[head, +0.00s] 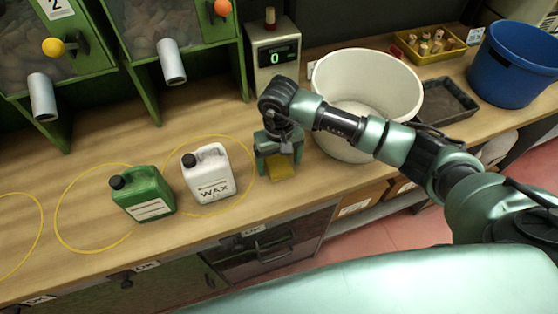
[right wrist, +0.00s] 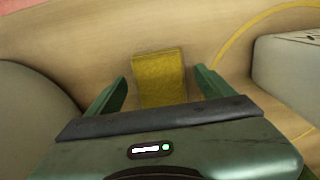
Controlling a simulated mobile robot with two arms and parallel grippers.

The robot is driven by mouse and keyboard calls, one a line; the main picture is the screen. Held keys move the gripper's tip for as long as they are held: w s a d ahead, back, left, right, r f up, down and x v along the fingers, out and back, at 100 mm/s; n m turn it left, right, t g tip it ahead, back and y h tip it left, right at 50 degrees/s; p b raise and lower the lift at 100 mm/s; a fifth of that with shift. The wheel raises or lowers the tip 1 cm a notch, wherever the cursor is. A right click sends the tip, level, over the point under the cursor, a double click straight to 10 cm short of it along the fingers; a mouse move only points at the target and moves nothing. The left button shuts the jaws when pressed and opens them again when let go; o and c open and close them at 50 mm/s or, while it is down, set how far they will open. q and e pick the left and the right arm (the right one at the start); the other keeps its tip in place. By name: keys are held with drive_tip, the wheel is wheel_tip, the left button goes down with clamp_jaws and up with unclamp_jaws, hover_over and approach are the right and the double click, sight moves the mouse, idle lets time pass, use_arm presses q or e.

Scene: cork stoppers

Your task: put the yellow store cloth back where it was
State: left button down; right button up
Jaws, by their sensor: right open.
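The yellow store cloth (head: 281,168) lies folded on the wooden bench, between the white wax jug and the large cream tub. It also shows in the right wrist view (right wrist: 159,72), ahead of and between the fingers. My right gripper (head: 277,160) is open above the cloth, with a finger to each side and nothing held. In the right wrist view its two fingers (right wrist: 163,92) stand apart. Part of the cloth is hidden behind my gripper. My left gripper is not in view.
A white WAX jug (head: 208,174) stands left of the cloth, with a green jug (head: 143,195) farther left. The cream tub (head: 366,85) stands close right. A scale (head: 275,58) is behind. A dark tray (head: 445,101), yellow cork bin (head: 430,45) and blue bucket (head: 515,64) are at right.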

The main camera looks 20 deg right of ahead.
sight(279, 165)
drive_tip(key=shift+w+r, duration=0.1)
drive_tip(key=shift+r, duration=0.25)
wheel_tip(279, 165, up, 12)
drive_tip(key=b, duration=0.4)
drive_tip(key=shift+f, duration=0.25)
